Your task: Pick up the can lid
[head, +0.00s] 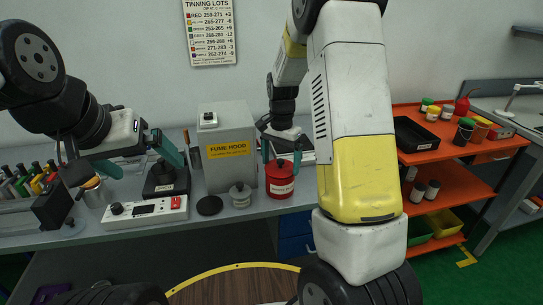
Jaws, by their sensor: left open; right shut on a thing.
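The red can (280,188) with a pale label stands on the grey bench. Its red lid (281,168) is at its top; I cannot tell whether a gap separates lid and can. My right gripper (281,161) points down over the can, its teal fingers on either side of the lid and shut on it. My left gripper (138,160) is open and empty, above the bench at the left, near a black stand (166,181).
A grey fume hood box (229,150) stands left of the can. A grey knobbed pot (240,196), black disc (209,205) and white control unit (146,211) lie along the front. An orange shelf cart (455,148) stands at right.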

